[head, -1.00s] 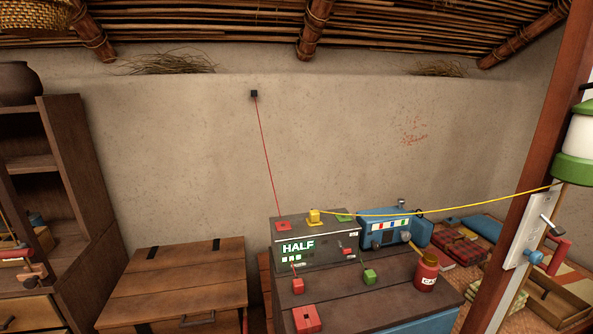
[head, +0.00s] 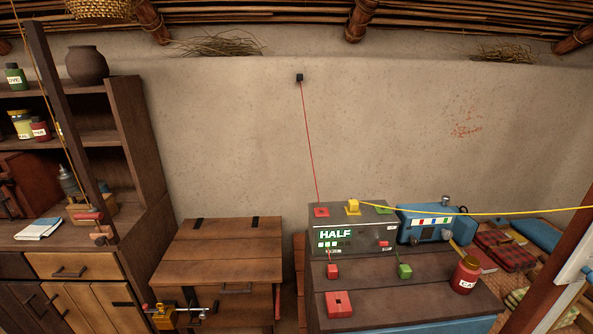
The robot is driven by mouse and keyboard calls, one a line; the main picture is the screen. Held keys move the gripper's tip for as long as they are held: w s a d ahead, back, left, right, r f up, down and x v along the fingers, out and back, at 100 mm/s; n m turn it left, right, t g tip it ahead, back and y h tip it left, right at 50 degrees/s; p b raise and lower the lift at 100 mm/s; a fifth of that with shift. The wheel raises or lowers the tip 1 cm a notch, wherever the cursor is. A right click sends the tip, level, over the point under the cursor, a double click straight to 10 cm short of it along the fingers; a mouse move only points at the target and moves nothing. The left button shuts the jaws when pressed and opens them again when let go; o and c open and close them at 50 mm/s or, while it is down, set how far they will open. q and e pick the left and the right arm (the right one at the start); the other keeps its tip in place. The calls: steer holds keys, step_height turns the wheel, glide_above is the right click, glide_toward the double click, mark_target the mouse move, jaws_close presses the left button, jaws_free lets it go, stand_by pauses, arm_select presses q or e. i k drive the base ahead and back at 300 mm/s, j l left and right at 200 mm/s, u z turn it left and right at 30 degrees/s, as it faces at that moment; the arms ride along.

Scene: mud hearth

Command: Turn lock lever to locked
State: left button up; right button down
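No part is clearly labelled as the lock lever. A brass-coloured fitting with a grey bar and a small red part (head: 178,314) shows at the bottom left, between the drawer unit and the low wooden chest; whether it is the lock, and its setting, I cannot tell. A white panel (head: 577,262) on the brown post at the right edge is mostly cut off; only a small blue part shows at its edge. Neither of my grippers is in view.
A low wooden chest (head: 217,262) stands centre left, beside shelves (head: 128,140) with jars. A grey box reading HALF (head: 350,236), a blue device (head: 428,226) and a red jar (head: 466,275) stand on a dark cabinet. A yellow cord (head: 480,213) runs right to the post (head: 553,290).

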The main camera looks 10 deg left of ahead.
mark_target(146, 306)
steer(key=u, duration=1.35)
steer(key=i+j+z, duration=0.1)
steer(key=i+j, duration=0.2)
steer(key=j, duration=0.15)
